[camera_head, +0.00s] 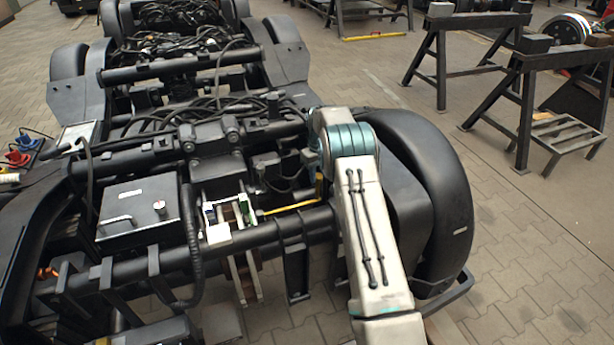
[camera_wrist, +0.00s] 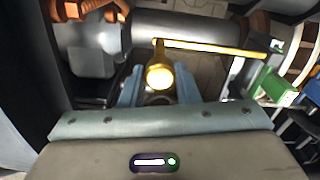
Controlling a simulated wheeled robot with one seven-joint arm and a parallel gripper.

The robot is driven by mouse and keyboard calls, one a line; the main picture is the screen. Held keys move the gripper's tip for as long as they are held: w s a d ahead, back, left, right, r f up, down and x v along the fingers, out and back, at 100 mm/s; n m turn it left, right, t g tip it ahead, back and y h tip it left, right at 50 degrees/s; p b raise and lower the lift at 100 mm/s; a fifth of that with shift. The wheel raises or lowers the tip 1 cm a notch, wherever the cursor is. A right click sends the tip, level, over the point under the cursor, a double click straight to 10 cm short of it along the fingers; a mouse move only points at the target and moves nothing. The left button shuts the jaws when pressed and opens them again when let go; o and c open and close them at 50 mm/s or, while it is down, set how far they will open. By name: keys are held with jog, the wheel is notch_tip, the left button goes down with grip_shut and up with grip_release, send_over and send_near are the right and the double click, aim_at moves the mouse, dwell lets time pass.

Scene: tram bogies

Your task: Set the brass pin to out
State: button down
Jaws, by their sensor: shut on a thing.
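The brass pin (camera_wrist: 159,76) shows in the wrist view as a bright gold round end between my fingers. A thin brass-coloured rod (camera_wrist: 215,48) runs from just above it to the right, towards a pale bracket. My gripper (camera_wrist: 157,84) has its two blue-grey fingers on either side of the round end and is shut on it. In the head view the brass rod (camera_head: 290,208) lies across the bogie, left of my arm. My fingers are hidden behind the arm there.
A dark round tube (camera_wrist: 180,32) lies close behind the rod. A green block (camera_wrist: 284,86) sits at the right. A grey box (camera_head: 138,207) and black cables crowd the bogie. A black wheel guard (camera_head: 435,190) is right of my arm. Paved floor lies beyond.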

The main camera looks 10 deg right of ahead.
jog(key=shift+w+d+r, duration=0.1)
jog(key=shift+w+d, duration=0.05)
jog(key=shift+d, duration=0.5)
jog(key=shift+w+d, duration=0.1)
jog(key=shift+d, duration=0.65)
jog(key=c, duration=1.1)
grip_release()
jog(key=shift+c, duration=0.2)
jog(key=shift+o, duration=0.2)
jog(key=shift+d, duration=0.15)
notch_tip(320, 180, up, 14)
jog(key=p, duration=0.1)
